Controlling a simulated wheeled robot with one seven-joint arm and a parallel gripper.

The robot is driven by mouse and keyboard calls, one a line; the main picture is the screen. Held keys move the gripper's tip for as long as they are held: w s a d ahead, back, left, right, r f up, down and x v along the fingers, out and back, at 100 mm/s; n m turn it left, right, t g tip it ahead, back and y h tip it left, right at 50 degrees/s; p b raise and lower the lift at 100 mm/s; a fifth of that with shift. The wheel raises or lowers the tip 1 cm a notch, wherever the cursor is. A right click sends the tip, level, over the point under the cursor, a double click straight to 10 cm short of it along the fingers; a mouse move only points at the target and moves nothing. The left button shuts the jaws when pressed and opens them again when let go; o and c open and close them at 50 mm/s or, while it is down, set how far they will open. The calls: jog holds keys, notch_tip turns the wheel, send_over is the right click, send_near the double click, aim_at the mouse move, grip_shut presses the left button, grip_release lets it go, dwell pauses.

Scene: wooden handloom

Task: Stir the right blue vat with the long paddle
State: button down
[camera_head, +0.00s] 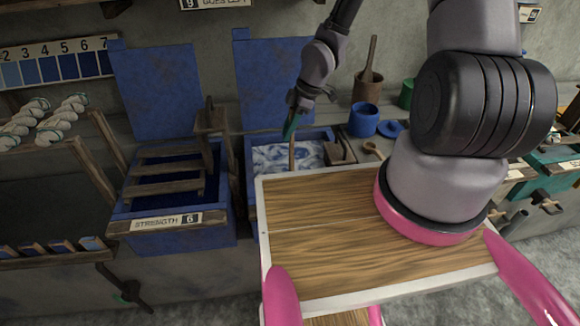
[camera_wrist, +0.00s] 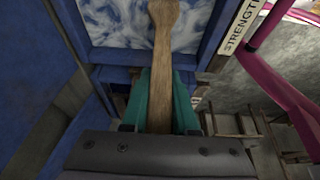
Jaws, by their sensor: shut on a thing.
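The right blue vat (camera_head: 252,180) stands at the middle of the head view, its lid raised behind it. Its liquid (camera_head: 308,156) is pale blue-white and swirled.
The left blue vat (camera_head: 190,236) has a wooden rack (camera_head: 165,173) over its dark opening and a "STRENGTH 6" label. A blue pot (camera_head: 364,120) and a brown pot (camera_head: 367,88) stand right of the right vat. My own wooden-topped base fills the front.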

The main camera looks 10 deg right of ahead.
jog(key=w+d, duration=0.4)
jog(key=d, duration=0.1)
jog(key=a, duration=1)
jog(key=s+d, duration=0.4)
jog(key=d, duration=0.1)
jog(key=w+d, duration=0.4)
jog(key=d, duration=0.1)
jog(key=w+a, duration=0.4)
jog(key=a, duration=0.1)
dwell(0.7)
